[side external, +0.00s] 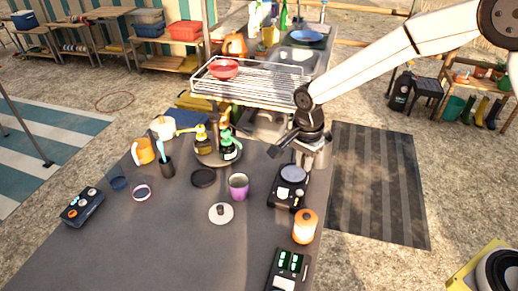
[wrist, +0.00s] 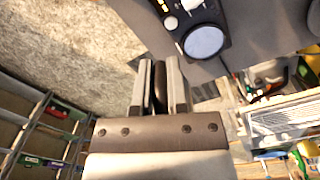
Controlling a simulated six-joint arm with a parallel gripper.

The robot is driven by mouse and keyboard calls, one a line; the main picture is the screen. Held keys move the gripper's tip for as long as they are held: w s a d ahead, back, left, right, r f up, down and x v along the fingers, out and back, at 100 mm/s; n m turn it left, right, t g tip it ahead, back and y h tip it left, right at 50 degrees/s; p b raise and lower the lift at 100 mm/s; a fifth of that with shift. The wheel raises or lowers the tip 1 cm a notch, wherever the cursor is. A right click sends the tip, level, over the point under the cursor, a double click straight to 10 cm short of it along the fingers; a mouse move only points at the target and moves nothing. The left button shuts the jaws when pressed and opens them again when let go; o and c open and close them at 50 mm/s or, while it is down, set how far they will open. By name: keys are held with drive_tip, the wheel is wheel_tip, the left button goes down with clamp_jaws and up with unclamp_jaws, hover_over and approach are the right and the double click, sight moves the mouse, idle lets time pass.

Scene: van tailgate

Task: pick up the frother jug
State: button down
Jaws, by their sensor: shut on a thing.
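My gripper (wrist: 161,68) has its two grey fingers closed on a narrow dark piece (wrist: 159,88) in the wrist view. This piece looks like part of the frother jug, but the jug's full shape is hidden by the fingers and hand. In the side view my gripper (side external: 304,148) is at the right edge of the counter, just behind the black scale. Shiny silver metal shows there beside the dark parts of my wrist. I cannot tell how much of it is jug and how much is gripper, or whether the jug touches the counter.
The black scale (side external: 289,195) with a round grey plate is close; it also shows in the wrist view (wrist: 205,41). An orange jar (side external: 305,227), a purple cup (side external: 238,186) and a tray of pump bottles (side external: 207,158) stand nearby. A wire rack (side external: 260,88) is behind.

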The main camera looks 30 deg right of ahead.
sight(322, 166)
drive_tip(key=shift+s+d+r, duration=0.2)
drive_tip(key=shift+s+r, duration=0.2)
drive_tip(key=shift+s, duration=0.45)
drive_tip(key=shift+s+d+r, duration=0.15)
drive_tip(key=shift+s+r, duration=0.2)
drive_tip(key=shift+s, duration=0.45)
drive_tip(key=shift+s+d+r, duration=0.2)
drive_tip(key=shift+s+r, duration=0.2)
drive_tip(key=shift+s, duration=0.45)
drive_tip(key=shift+s, duration=0.15)
drive_tip(key=shift+r, duration=0.15)
